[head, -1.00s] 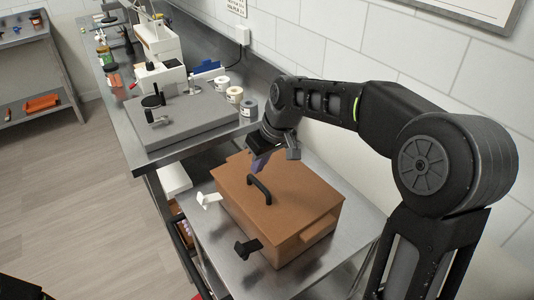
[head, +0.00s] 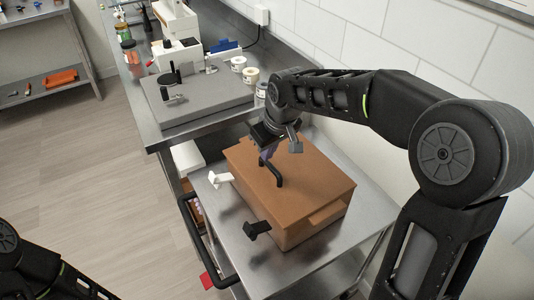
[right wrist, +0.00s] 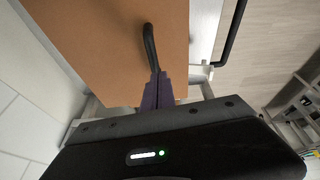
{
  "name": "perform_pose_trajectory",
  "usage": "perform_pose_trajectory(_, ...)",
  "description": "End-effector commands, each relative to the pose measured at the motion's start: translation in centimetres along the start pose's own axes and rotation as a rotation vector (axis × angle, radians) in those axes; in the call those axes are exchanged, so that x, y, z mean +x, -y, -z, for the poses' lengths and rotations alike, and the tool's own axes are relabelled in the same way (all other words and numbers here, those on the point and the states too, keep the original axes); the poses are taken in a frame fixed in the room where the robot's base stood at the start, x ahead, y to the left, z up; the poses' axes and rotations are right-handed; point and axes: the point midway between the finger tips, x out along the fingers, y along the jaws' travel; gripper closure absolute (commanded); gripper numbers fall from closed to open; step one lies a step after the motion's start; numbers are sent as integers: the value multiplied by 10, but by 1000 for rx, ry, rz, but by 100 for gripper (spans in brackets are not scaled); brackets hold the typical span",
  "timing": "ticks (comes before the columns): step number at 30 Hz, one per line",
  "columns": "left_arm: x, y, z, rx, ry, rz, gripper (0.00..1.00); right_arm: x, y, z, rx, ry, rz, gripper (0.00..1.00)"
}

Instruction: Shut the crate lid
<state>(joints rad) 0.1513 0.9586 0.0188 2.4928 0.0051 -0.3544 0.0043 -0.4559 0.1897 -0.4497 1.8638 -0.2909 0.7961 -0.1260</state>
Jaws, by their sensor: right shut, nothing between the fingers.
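The brown crate (head: 303,223) sits on a steel cart top. My right gripper (head: 267,155) points down over the lid at the handle's far end. Its purple fingers (right wrist: 157,92) are shut with nothing between them, close beside the handle; I cannot tell whether they touch it. Only part of my left arm shows at bottom left.
A bench with a grey machine (head: 200,98) and several small tubs stands behind. A tiled wall is close at right. Floor at left is clear.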

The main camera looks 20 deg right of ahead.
Motion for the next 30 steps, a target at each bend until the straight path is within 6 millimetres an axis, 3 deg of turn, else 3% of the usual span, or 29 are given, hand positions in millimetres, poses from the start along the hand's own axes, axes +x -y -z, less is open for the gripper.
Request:
perform_pose_trajectory(1, -12, -4, -1, -1, 2, 2, 14, -15, -2, 7, 0, -2, -1, 100)
perform_pose_trajectory(4, -2, -1, 0, 0, 1, 1, 14, -29, 0, 5, -1, -8, 1, 100)
perform_pose_trajectory(9, 3, 1, 0, 0, 0, 0, 14, -67, 4, 6, -2, -8, 1, 100)
perform_pose_trajectory(15, 6, 1, 1, 2, -1, -2, 14, -99, 6, 6, 0, -4, 0, 100)
perform_pose_trajectory(30, 6, 1, 1, 2, -2, -2, 14, -108, 7, 5, -1, -1, 0, 100)
